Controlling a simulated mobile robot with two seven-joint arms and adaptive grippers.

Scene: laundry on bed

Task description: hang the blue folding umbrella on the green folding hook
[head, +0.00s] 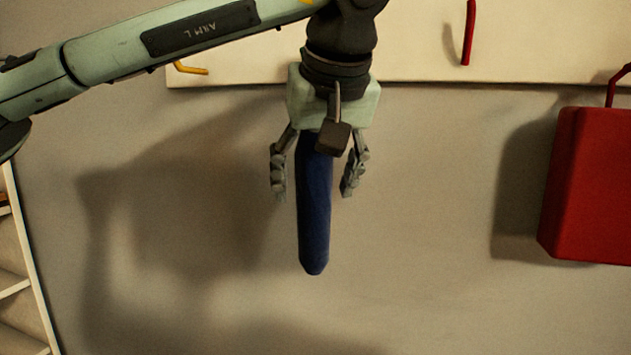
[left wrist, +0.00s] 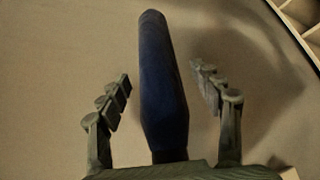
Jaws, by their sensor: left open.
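The blue folding umbrella (head: 314,205) hangs upright below and behind my left gripper (head: 312,185) in the head view. My left gripper is open, with one finger on each side of the umbrella and a gap to both. In the left wrist view the umbrella (left wrist: 163,85) stands between the spread fingers of the left gripper (left wrist: 163,90), apart from them. The umbrella's upper end is hidden behind my gripper and wrist, so I cannot see what it hangs from. No green folding hook can be made out. My right gripper is not in view.
A pale board (head: 540,45) runs along the wall at the top. A yellow hook (head: 192,70) and a red hook (head: 469,35) are on it. A red bag or case (head: 590,185) hangs at the right. A white shelf (head: 25,285) stands at the lower left.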

